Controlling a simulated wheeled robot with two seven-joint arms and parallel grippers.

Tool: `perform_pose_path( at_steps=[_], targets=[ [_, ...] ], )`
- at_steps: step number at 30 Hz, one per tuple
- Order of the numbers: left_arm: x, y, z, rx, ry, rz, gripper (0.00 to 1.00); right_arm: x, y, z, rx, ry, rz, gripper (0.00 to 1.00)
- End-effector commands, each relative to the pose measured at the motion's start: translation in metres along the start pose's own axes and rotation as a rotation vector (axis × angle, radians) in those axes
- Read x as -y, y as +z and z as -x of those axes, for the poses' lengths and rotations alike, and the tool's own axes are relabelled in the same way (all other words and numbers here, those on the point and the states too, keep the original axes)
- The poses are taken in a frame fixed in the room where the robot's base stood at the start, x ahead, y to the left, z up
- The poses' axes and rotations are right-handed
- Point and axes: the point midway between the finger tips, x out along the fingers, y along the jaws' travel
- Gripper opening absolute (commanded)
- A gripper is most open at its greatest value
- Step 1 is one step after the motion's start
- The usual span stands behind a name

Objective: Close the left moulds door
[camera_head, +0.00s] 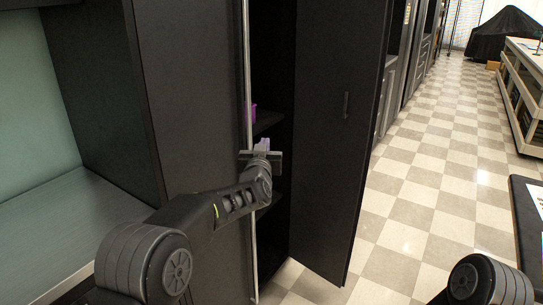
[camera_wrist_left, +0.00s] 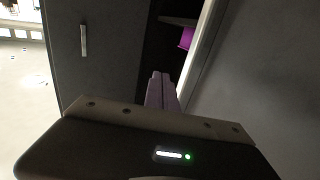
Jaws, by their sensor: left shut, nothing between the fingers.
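A tall dark cabinet door (camera_head: 335,140) with a small vertical handle (camera_head: 346,105) stands open in the head view. It also shows at the left in the left wrist view (camera_wrist_left: 105,70), with its handle (camera_wrist_left: 83,40). A dark gap with shelves lies between this door and a dark panel (camera_head: 195,95) with a pale metal edge (camera_head: 248,75). My left gripper (camera_head: 262,145) is shut and empty, at the gap beside the pale edge. Its fingers show in the left wrist view (camera_wrist_left: 161,90), apart from the door's handle. My right gripper is out of view.
A purple thing (camera_head: 252,112) sits on a shelf (camera_head: 268,122) inside the cabinet. A grey counter (camera_head: 70,235) lies at the left. The chequered floor (camera_head: 440,170) is clear right of the door. A table edge (camera_head: 525,215) stands at the far right.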

Motion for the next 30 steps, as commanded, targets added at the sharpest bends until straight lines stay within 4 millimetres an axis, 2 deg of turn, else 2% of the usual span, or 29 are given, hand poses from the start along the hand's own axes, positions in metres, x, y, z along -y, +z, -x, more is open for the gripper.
perform_pose_path(
  at_steps=[3, 9, 24, 26, 29, 30],
  targets=[
    [-0.011, 0.001, 0.02, 0.0, 0.002, 0.002, 0.0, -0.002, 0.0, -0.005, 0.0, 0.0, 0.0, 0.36],
    [-0.02, 0.0, 0.037, 0.0, 0.0, 0.002, 0.0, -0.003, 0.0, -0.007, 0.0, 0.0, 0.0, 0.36],
    [-0.024, 0.003, 0.039, 0.009, 0.01, 0.045, 0.0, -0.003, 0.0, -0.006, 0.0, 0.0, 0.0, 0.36],
    [-0.03, 0.017, 0.043, 0.04, 0.032, 0.066, 0.0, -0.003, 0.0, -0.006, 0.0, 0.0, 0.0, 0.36],
    [-0.047, 0.055, 0.056, 0.118, 0.079, 0.085, 0.0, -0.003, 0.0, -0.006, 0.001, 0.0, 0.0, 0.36],
    [-0.054, 0.076, 0.064, 0.16, 0.099, 0.089, 0.0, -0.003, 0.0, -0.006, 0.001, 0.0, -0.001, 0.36]
  ],
)
